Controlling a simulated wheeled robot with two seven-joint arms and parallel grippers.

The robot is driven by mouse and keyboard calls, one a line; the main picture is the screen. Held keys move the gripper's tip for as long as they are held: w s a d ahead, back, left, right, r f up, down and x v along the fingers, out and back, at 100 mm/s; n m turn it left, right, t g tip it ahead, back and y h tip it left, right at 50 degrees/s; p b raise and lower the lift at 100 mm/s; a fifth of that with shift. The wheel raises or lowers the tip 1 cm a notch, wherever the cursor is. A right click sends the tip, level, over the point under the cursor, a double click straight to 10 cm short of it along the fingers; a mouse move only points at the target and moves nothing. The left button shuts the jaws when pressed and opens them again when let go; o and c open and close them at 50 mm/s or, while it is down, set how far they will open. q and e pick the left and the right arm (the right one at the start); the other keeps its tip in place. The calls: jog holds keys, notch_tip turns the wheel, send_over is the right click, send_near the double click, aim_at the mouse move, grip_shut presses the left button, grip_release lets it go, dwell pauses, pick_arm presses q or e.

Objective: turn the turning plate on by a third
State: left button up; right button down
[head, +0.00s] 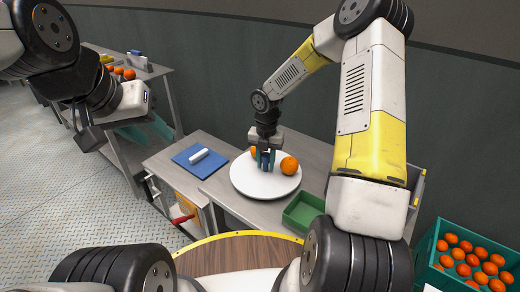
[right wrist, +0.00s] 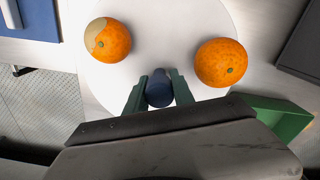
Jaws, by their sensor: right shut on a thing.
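The turning plate (head: 250,184) is a white round disc on the metal table; it also fills the middle of the right wrist view (right wrist: 165,30). Two oranges rest on it: a whole one (head: 289,165), at the right in the right wrist view (right wrist: 221,62), and one with a tan patch (right wrist: 108,40), partly hidden behind my gripper in the head view. My right gripper (right wrist: 158,88) points down over the plate, its green fingers shut on a dark blue upright peg (right wrist: 159,90) between the oranges. My left gripper (head: 150,130) hangs at the left, away from the plate; its jaw gap is unclear.
A blue board (head: 185,161) with a white object (head: 199,155) lies left of the plate. A green tray (head: 303,211) sits close to its right. A green crate of oranges (head: 437,262) stands at the lower right. A back-left shelf holds more oranges (head: 129,74).

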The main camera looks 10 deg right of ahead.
jog(key=shift+w, duration=0.15)
dwell(0.5)
jog(key=c, duration=1.1)
grip_release()
notch_tip(320, 180, up, 7)
jog(key=shift+r, duration=0.4)
